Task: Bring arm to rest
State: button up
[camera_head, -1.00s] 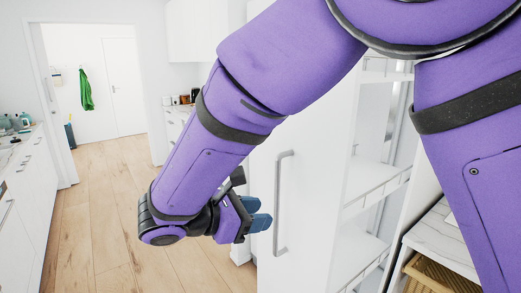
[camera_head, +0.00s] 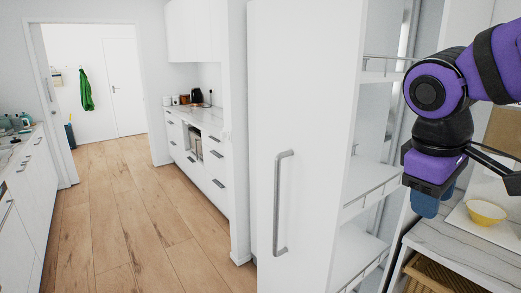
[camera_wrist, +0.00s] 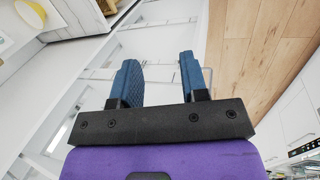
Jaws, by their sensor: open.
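My gripper (camera_head: 428,203) is at the right of the head view, in front of the open pull-out pantry shelves and left of the yellow bowl. Its blue fingers point down. In the wrist view my gripper (camera_wrist: 160,75) has its two blue fingers spread apart with nothing between them. My purple arm comes in from the upper right and is bent, with its upper part out of the picture.
A tall white pull-out cabinet front (camera_head: 300,150) with a grey handle (camera_head: 281,203) stands open beside its shelves. The wooden floor (camera_head: 130,220) is clear at left.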

jog(key=s+d+r+m+t+y, duration=0.1)
jog(key=s+d+m+t+y, duration=0.1)
jog(key=s+m, duration=0.4)
jog(key=shift+s+d+r+t+y, duration=0.25)
jog(key=shift+d+t+y, duration=0.15)
jog(key=shift+d+t, duration=0.5)
